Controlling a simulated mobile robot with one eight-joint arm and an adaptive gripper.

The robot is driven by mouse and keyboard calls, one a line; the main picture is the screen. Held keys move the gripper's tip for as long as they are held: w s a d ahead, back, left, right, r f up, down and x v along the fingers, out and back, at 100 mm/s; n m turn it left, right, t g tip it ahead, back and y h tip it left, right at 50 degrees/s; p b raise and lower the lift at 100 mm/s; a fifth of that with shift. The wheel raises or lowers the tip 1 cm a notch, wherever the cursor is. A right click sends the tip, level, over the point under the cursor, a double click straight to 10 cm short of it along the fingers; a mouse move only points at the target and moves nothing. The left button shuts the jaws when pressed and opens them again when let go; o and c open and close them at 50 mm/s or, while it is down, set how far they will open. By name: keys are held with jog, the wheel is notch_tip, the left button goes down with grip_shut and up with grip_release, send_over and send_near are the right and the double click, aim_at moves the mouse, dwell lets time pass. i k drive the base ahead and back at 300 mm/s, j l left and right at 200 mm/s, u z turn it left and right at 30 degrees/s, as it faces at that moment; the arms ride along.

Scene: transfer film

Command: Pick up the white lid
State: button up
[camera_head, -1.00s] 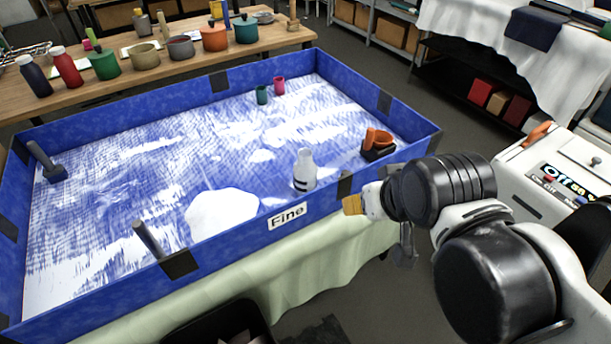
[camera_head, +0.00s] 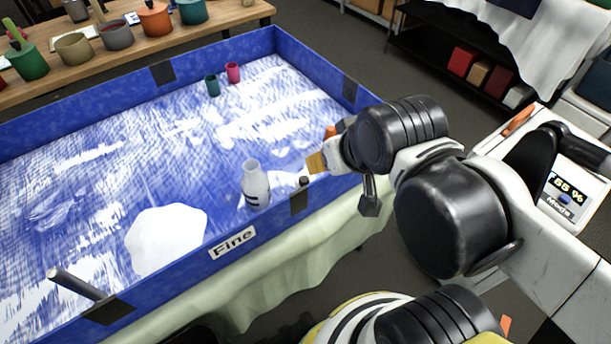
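I cannot clearly make out a white lid in this view. A white bottle-shaped container (camera_head: 256,187) with dark bands stands upright inside the blue-walled tray (camera_head: 205,264), near its front wall. A flat white patch (camera_head: 165,238) lies on the tray floor to its left; I cannot tell if it is powder or a solid piece. My gripper (camera_head: 370,197) is at the end of the arm, at the tray's front right corner, right of the container and apart from it. It is small and partly hidden by the arm, so its opening does not show.
A green cup (camera_head: 212,86) and a pink cup (camera_head: 233,72) stand at the tray's back. A wooden table (camera_head: 115,62) with several pots is behind. A rod (camera_head: 76,283) leans at the front wall. A white machine (camera_head: 575,200) with a display stands at right.

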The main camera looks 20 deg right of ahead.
aim_at(304, 179)
jog(key=l+u, duration=0.75)
jog(key=l, duration=0.2)
jog(key=l+u, duration=0.35)
jog(key=l, duration=0.1)
